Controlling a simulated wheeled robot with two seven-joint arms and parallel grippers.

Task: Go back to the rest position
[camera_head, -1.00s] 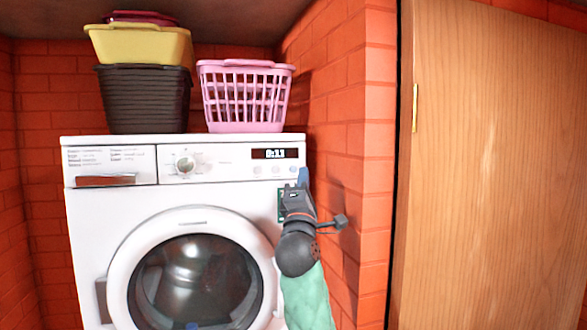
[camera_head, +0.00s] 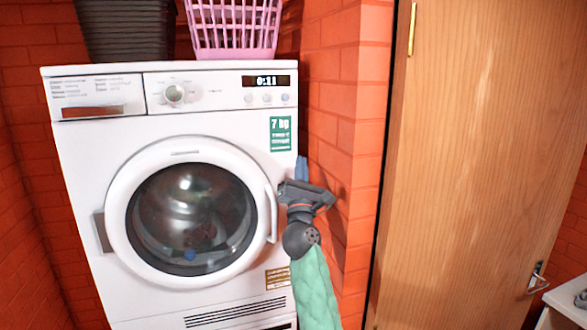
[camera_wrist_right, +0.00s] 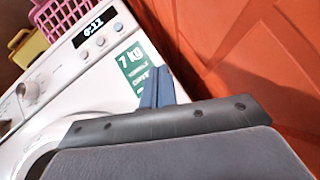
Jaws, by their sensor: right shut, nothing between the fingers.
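My right gripper (camera_head: 302,168) is shut and empty, in front of the right edge of the white washing machine (camera_head: 75,150). Its blue fingers (camera_wrist_right: 157,87) also show in the right wrist view, close together, with the machine's front behind them. The gripper is below and right of the green 7 kg label (camera_head: 281,134) and right of the round door (camera_head: 120,200). The door looks closed, with dark contents and a small blue spot behind its glass. The display (camera_head: 266,81) reads 0:11. My left gripper is not in view.
A dark basket (camera_head: 130,30) and a pink basket (camera_head: 235,30) stand on the machine. An orange brick wall (camera_head: 345,110) is close to the right of my right arm. Further right is a wooden door (camera_head: 480,150) with a handle (camera_head: 537,277). A white surface (camera_head: 570,297) shows at the lower right.

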